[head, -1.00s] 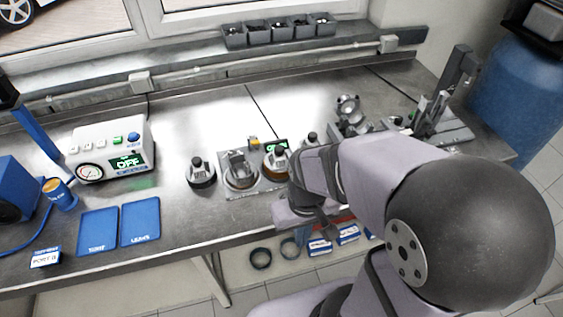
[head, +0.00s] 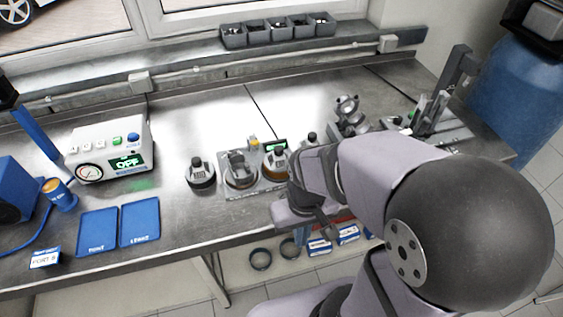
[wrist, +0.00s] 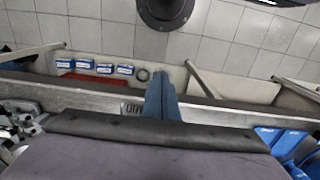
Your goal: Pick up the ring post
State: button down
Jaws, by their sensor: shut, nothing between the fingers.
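My gripper (wrist: 160,78) shows in the wrist view as two blue fingers pressed together, with nothing between them. It is over the bench's front edge, with the floor and low shelf beyond. In the head view my arm mostly hides it. I cannot tell for sure which part is the ring post. A dark, round-based part with a black knob (head: 201,172) stands upright on the bench. To its right, similar parts (head: 240,170) (head: 275,162) stand on a grey plate (head: 231,193). My gripper touches none of these in view.
A white gauge box (head: 112,150) and two blue trays (head: 97,231) (head: 140,221) are at left. A crankshaft-like metal part (head: 347,110) stands behind my arm. The back middle of the bench is clear.

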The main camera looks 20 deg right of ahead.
jog(key=c, duration=1.4)
grip_release()
